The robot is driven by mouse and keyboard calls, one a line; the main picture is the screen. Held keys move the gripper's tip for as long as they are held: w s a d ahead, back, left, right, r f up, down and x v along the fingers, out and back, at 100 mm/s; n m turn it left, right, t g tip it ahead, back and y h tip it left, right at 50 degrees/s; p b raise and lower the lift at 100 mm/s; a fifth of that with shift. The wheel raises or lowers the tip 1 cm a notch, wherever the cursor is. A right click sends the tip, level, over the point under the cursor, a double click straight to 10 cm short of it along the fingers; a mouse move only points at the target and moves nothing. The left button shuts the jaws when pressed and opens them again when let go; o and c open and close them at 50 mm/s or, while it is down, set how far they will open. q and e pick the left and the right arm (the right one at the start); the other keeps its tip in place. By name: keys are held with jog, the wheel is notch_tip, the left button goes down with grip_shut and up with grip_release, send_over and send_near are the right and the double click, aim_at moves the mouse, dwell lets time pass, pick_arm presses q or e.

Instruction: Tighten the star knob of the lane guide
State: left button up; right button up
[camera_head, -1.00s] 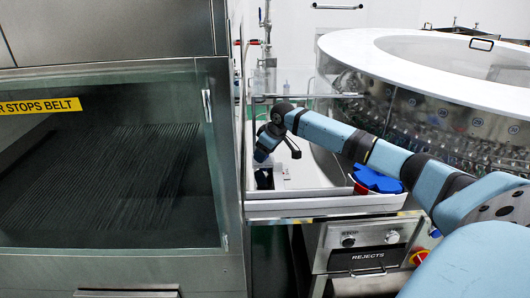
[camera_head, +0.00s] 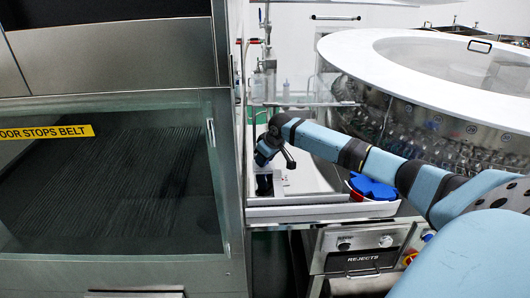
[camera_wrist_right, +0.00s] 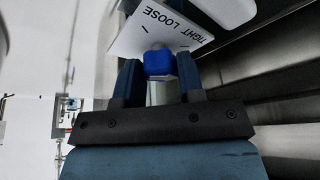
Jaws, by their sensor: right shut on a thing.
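A blue knob (camera_wrist_right: 160,62) sits between the two fingers of my right gripper (camera_wrist_right: 159,72) in the right wrist view, and the gripper is shut on it. A white plate (camera_wrist_right: 150,32) printed "TIGHT" and "LOOSE" lies just beyond the knob. Black tick marks show on the plate. In the head view my right gripper (camera_head: 264,184) points down over the white deck beside the glass door, and the knob cannot be made out there. The lane guide itself is not clearly visible. My left gripper is not in view.
A cabinet with a glass door (camera_head: 110,190) stands close on the left. The large round washer (camera_head: 440,110) is at the right. Blue items (camera_head: 372,187) sit in a bin behind my right arm. A REJECTS panel (camera_head: 362,258) is below the deck.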

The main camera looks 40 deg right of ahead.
jog(key=o, duration=0.9)
jog(key=v, duration=1.3)
jog(key=shift+s+r, duration=0.15)
jog(key=shift+r, duration=0.2)
